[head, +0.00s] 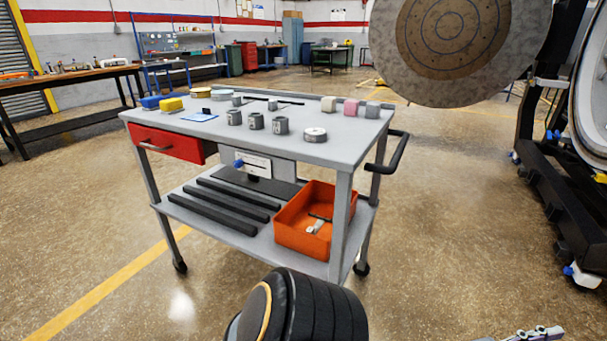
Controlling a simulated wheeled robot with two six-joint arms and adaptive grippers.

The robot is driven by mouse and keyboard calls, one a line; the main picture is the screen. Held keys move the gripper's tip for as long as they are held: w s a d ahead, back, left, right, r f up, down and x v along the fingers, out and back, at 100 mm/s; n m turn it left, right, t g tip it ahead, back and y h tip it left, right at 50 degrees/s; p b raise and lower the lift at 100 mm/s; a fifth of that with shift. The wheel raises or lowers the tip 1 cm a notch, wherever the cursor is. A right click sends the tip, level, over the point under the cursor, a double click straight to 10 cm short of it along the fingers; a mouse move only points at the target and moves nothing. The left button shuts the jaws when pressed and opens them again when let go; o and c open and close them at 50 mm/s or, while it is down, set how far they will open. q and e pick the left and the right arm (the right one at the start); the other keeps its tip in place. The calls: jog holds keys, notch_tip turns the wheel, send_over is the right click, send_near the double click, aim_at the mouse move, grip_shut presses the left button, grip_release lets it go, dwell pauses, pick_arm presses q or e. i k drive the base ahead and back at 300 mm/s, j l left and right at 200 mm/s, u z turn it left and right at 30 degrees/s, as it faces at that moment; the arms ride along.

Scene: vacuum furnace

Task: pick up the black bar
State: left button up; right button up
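Three long black bars lie side by side on the cart's lower shelf: a front one (212,213), a middle one (226,203) and a back one (240,192). Nothing of mine touches them. A black rounded link of my own arm shows at the bottom middle, in front of the cart. A small grey jointed part at the bottom right edge looks like the tip of my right gripper (535,333); it is mostly cut off, so its opening cannot be judged. It is well away from the bars. My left gripper is not in view.
The grey cart (345,215) carries small cylinders and blocks on top, a red drawer (168,143) and a black side handle (388,153). An orange bin (290,236) stands right of the bars. Furnace equipment (450,50) stands at right. Floor left of the cart is clear.

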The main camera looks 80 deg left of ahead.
aim_at(245, 229)
jog(key=u, duration=3.6)
